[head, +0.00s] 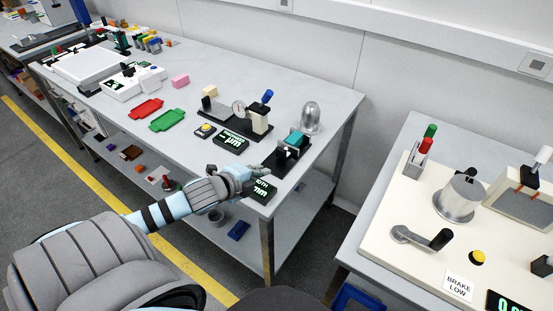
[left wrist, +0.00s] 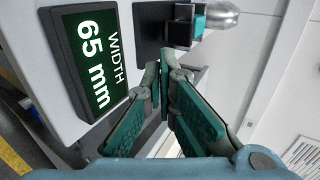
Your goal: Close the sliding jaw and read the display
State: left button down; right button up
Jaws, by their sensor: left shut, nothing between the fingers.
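A small black jaw gauge (head: 290,154) with a teal block (head: 299,137) in it stands near the right end of the table. In the left wrist view the teal block (left wrist: 199,22) sits beside a dark jaw on the black base (left wrist: 153,28). I cannot tell whether the jaw touches it. The display (left wrist: 92,58) reads "WIDTH 65 mm" in white on dark green; it also shows in the head view (head: 262,191). My left gripper (head: 261,171) is shut and empty, just above and beside the display and close to the gauge base. My right gripper is out of view.
A dial gauge stand (head: 245,118), a second display (head: 232,140) and a yellow button (head: 205,130) stand left of the jaw gauge. A metal dome (head: 310,117) is behind it. Red (head: 146,109) and green trays lie farther left. Another bench (head: 395,185) stands right, across a gap.

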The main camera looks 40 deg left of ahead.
pick_arm(q)
jog(key=b, duration=0.2)
send_near(283, 157)
jog(key=x, duration=0.3)
jog(key=f+x, duration=0.1)
jog(key=x, duration=0.1)
jog(key=shift+f, duration=0.1)
jog(key=shift+w, duration=0.5)
jog(key=shift+w+a, duration=0.1)
jog(key=shift+w, duration=0.4)
